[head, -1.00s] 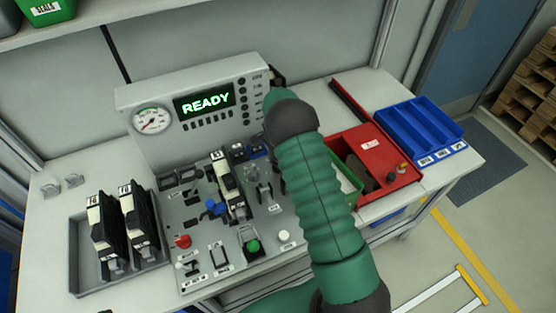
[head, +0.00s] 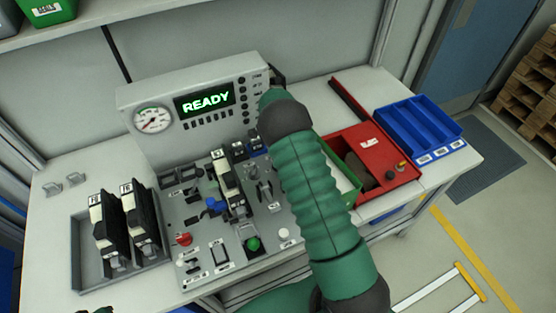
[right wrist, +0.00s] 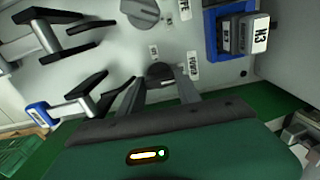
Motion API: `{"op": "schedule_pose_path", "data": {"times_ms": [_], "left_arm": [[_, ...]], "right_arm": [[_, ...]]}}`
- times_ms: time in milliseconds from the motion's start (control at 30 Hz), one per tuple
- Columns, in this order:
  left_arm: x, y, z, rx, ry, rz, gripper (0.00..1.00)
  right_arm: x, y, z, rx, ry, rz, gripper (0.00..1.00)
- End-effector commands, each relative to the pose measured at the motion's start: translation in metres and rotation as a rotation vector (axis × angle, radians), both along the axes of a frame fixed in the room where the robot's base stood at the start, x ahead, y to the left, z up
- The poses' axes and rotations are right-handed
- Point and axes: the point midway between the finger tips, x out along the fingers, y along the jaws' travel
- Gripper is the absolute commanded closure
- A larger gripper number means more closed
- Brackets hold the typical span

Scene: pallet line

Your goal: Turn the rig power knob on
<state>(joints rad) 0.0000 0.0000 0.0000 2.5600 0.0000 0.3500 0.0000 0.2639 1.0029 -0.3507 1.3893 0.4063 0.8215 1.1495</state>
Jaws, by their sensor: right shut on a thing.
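A dark round knob (right wrist: 160,73) sits on the grey rig panel, with a small white label beside it that I cannot read surely. My right gripper (right wrist: 161,82) is shut on this knob, one finger on each side. In the head view my green right arm covers the knob and the gripper. The rig's test panel (head: 205,255) lies on the bench, and its upright display (head: 204,103) reads READY in green.
A larger grey knob (right wrist: 140,12) and metal levers (right wrist: 50,38) are near the gripper. A blue connector (right wrist: 228,30) is to the right. Left of the panel is a tray (head: 82,272) with black units. Red (head: 398,165) and blue bins (head: 420,130) stand right.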

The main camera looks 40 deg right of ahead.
Motion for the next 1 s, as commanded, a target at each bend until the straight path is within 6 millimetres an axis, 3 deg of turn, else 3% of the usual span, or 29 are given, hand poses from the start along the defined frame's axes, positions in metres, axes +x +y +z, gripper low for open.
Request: {"op": "schedule_pose_path", "data": {"times_ms": [100, 133, 267, 667, 767, 1000], "left_arm": [[0.000, 0.000, 0.000, 0.000, 0.000, 0.000, 1.00], [0.000, 0.000, 0.000, 0.000, 0.000, 0.000, 1.00], [0.000, 0.000, 0.000, 0.000, 0.000, 0.000, 1.00], [0.000, 0.000, -0.001, 0.000, 0.000, 0.000, 1.00], [0.000, 0.000, -0.004, 0.000, 0.000, 0.000, 1.00], [0.000, 0.000, -0.010, 0.000, 0.000, 0.000, 1.00]], "right_arm": [[0.003, 0.000, 0.002, -0.003, -0.008, -0.002, 1.00], [0.003, 0.000, 0.002, -0.003, -0.009, -0.002, 0.56], [0.002, 0.000, 0.001, -0.002, -0.007, -0.001, 0.39], [0.001, 0.000, 0.009, -0.001, -0.005, 0.000, 0.38], [0.002, -0.001, 0.028, -0.001, -0.007, -0.001, 0.38], [0.003, -0.001, 0.098, -0.003, -0.009, 0.001, 0.38]]}}
